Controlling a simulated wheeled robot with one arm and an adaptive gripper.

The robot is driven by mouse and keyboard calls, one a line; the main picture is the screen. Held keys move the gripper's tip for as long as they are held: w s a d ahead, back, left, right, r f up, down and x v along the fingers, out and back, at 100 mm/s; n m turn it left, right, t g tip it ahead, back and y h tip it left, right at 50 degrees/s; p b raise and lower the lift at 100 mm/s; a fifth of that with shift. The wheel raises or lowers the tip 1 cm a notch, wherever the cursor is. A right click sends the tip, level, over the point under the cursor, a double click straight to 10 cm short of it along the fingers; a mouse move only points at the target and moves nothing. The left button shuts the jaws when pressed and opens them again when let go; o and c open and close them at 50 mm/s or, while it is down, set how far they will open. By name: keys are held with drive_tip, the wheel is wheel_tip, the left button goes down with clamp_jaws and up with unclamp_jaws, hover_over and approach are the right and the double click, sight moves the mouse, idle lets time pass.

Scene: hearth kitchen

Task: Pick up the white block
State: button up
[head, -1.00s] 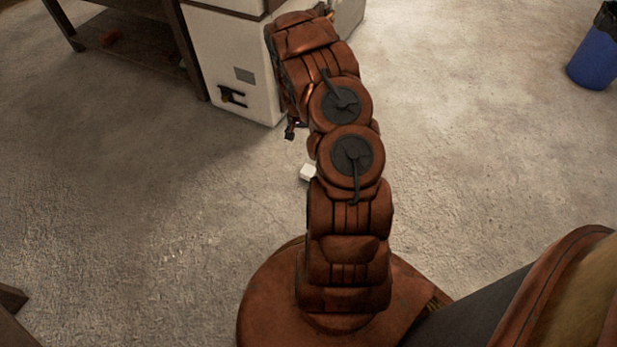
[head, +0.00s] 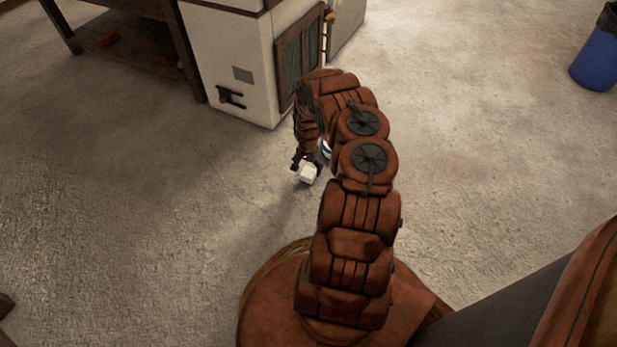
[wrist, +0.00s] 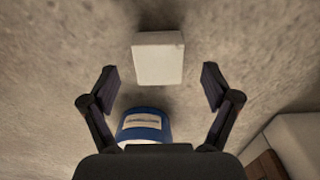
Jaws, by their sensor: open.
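The white block (head: 308,174) lies on the concrete floor just in front of my arm in the head view. In the wrist view the white block (wrist: 158,58) is near the top middle, fully visible. My gripper (wrist: 160,84) is open, with its two dark fingers spread wider than the block. The block appears just beyond the fingertips, roughly centred between them, and nothing is held. In the head view my gripper (head: 305,161) is right by the block, partly hidden by my arm.
A blue and white labelled object (wrist: 144,126) sits between the fingers' bases in the wrist view. In the head view, a white stove-like cabinet (head: 232,65) stands behind, a dark wooden table (head: 170,35) at upper left, and a blue bin (head: 596,62) at upper right. Floor to the left is clear.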

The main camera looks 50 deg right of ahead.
sight(308, 172)
drive_tip(key=shift+d+f+b, duration=0.15)
drive_tip(key=shift+f+b, duration=0.5)
drive_tip(key=shift+f, duration=0.55)
drive_tip(key=shift+d+f+b, duration=0.1)
drive_tip(key=shift+f+b, duration=0.5)
drive_tip(key=shift+f, duration=0.55)
drive_tip(key=c, duration=1.3)
drive_tip(key=shift+r, duration=0.1)
wheel_tip(308, 172, up, 4)
drive_tip(key=p, duration=0.3)
drive_tip(key=shift+r, duration=0.25)
drive_tip(key=s+a+p, duration=0.2)
drive_tip(key=s+p, duration=0.1)
drive_tip(key=s, duration=0.1)
drive_tip(key=s+a+p, duration=0.2)
drive_tip(key=s+p, duration=0.1)
drive_tip(key=s, duration=0.1)
drive_tip(key=s+a+r+p, duration=0.1)
drive_tip(key=s+a+p, duration=0.1)
drive_tip(key=s+p, duration=0.1)
drive_tip(key=shift+s+a, duration=0.35)
drive_tip(key=shift+s, duration=0.4)
drive_tip(key=shift+s+a+f+p, duration=0.25)
drive_tip(key=shift+s+a+p, duration=0.2)
drive_tip(key=shift+s+p, duration=0.6)
